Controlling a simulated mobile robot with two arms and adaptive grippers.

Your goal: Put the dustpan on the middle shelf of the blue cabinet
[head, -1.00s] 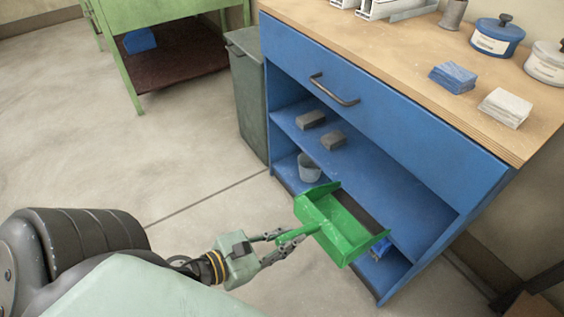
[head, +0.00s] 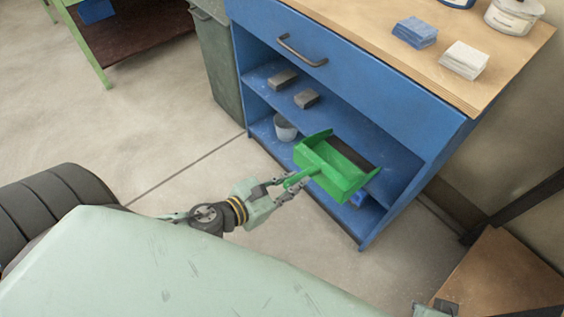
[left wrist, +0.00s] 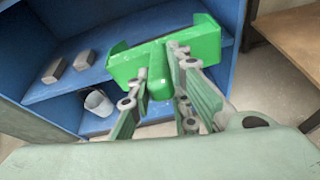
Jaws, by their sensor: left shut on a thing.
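The green dustpan (head: 334,176) is held by its handle in my left gripper (head: 291,184), which is shut on it. The pan is in front of the blue cabinet (head: 405,215), at about the height of its middle shelf (head: 333,112) in the picture. I cannot tell whether the pan's far edge is over the shelf. In the left wrist view the dustpan (left wrist: 175,52) is ahead of the fingers, before the open shelves.
Two dark grey blocks (head: 283,79) (head: 306,98) lie on the left of the middle shelf. A green bin (head: 216,62) stands left of the cabinet. The middle shelf's right part is clear.

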